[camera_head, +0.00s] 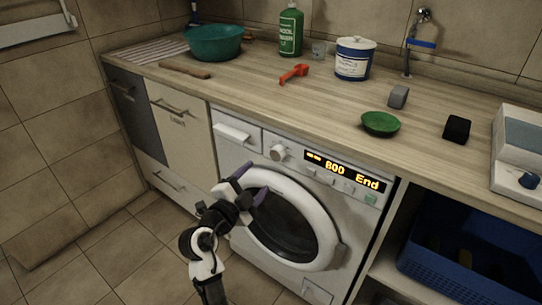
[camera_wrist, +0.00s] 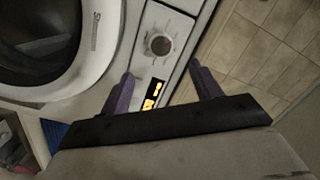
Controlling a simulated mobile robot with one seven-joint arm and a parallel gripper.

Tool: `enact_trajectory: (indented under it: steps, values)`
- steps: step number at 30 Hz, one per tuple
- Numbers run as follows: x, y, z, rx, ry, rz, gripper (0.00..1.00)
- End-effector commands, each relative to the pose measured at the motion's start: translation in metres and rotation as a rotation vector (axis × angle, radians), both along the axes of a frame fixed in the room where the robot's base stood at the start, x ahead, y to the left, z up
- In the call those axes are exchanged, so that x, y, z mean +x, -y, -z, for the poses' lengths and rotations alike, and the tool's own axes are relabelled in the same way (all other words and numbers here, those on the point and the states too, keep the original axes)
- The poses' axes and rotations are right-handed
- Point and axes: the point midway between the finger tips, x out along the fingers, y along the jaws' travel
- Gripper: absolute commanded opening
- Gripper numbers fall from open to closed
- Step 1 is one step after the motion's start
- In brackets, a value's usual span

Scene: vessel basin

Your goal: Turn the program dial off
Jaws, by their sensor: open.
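The program dial (camera_head: 277,153) is a round light knob on the upper front panel of the white washing machine (camera_head: 250,148), left of its lit display (camera_head: 340,171). The display reads "800 End". In the wrist view the dial (camera_wrist: 159,45) is ahead of my gripper, roughly between the lines of its two fingers. My gripper (camera_head: 252,183) is open and empty, in front of the machine near the upper left of the round door. Its purple fingers (camera_wrist: 163,88) are apart and do not appear to touch the dial. The dial's marks are too small to read.
The round door (camera_head: 322,215) looks closed. A wooden counter (camera_head: 230,88) above holds a green bowl, bottle, white tub, red scoop and green dish. A blue crate (camera_head: 470,245) sits on the shelf at right. Tiled floor (camera_head: 100,260) is open at left.

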Motion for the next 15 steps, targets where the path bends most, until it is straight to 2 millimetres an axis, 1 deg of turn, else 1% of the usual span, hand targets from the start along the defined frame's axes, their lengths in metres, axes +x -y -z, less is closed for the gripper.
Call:
enact_trajectory:
  steps: [1, 3, 9, 15]
  values:
    - [0.010, 0.006, -0.004, 0.000, 0.000, 0.003, 0.63]
    - [0.024, 0.014, -0.004, 0.001, -0.001, 0.003, 0.63]
    - [0.060, 0.033, -0.004, 0.001, 0.000, 0.001, 0.63]
    - [0.082, 0.045, -0.002, 0.002, 0.001, -0.001, 0.63]
